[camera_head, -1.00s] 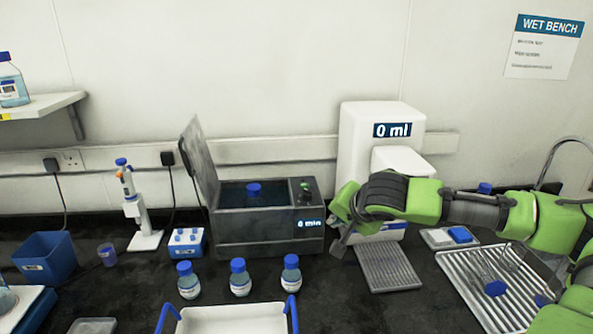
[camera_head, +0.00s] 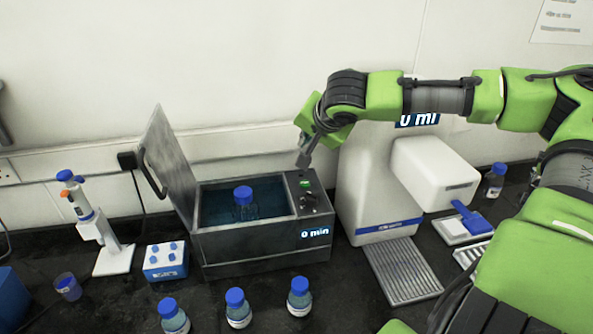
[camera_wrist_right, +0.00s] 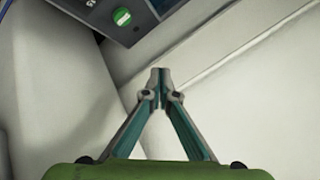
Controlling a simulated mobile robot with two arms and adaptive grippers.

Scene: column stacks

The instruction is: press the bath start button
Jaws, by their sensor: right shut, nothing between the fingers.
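The bath (camera_head: 240,245) is a dark grey box with its lid (camera_head: 168,160) raised at the left and a display reading "0 min". A blue-capped bottle (camera_head: 243,205) stands in its water. The green start button (camera_head: 304,183) is on the bath's top right panel, above a black knob (camera_head: 308,199). It also shows at the top of the right wrist view (camera_wrist_right: 122,17). My right gripper (camera_head: 303,163) is shut and empty, just above and behind the button, apart from it as far as I can see. Its closed fingertips show in the wrist view (camera_wrist_right: 160,75). My left gripper is out of view.
A white dispenser (camera_head: 375,190) with a grey drip tray (camera_head: 403,270) stands right of the bath. Several blue-capped bottles (camera_head: 238,308) stand in front. A small blue rack (camera_head: 166,261) and a pipette on a stand (camera_head: 110,250) are at the left.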

